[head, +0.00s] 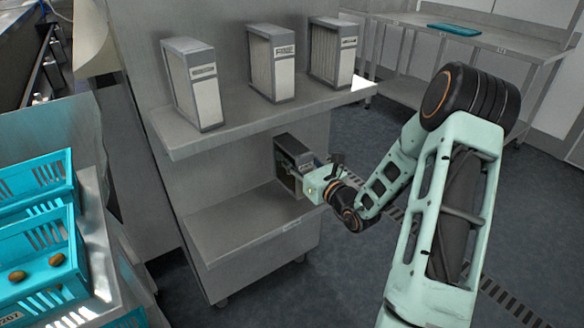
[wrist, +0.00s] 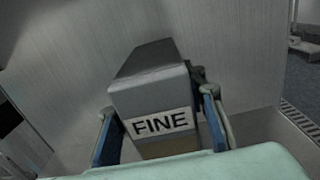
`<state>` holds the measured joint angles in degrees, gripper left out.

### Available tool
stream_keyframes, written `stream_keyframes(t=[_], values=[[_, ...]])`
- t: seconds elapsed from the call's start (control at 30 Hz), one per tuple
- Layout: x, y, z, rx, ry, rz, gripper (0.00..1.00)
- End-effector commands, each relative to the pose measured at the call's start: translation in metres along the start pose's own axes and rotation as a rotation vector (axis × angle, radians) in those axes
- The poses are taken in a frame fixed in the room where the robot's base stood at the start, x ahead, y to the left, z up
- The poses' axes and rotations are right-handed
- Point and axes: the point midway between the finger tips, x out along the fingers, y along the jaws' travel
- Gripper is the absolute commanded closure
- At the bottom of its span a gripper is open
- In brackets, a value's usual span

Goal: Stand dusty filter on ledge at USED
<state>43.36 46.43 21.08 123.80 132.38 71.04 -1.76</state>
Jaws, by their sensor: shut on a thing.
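My gripper (head: 318,180) is shut on a dark grey box-shaped filter (head: 291,158) over the right part of the lower ledge (head: 235,222). In the wrist view the filter (wrist: 150,92) sits between the two blue-padded fingers (wrist: 158,106), and its white label reads FINE. The filter looks roughly upright in the head view. Its lower edge is close to the ledge surface; I cannot tell whether it touches. A small label (head: 292,224) is on the ledge's front edge, too small to read.
The upper shelf (head: 225,128), just above the held filter, bears three paler filters; the middle one (head: 272,62) reads FINE. The lower ledge is bare to the left. Blue crates (head: 40,255) stand at the left. A steel table (head: 480,45) is at the back right.

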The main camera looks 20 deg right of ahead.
Motion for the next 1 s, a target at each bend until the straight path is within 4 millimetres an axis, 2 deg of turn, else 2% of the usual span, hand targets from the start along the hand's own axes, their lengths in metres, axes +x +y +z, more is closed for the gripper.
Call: stream_keyframes(t=[0.13,0.3,0.67,0.7,0.83,1.0], values=[[0.008,-0.003,-0.015,0.001,0.0,0.001,0.91],[0.007,-0.003,-0.039,0.001,0.001,0.001,0.91],[0.007,-0.003,-0.043,-0.001,-0.001,0.001,0.91],[0.007,-0.003,-0.042,-0.001,0.001,0.001,0.58],[0.006,-0.003,-0.042,0.0,0.001,0.001,0.44],[0.006,-0.003,-0.042,0.0,0.001,0.001,0.44]])
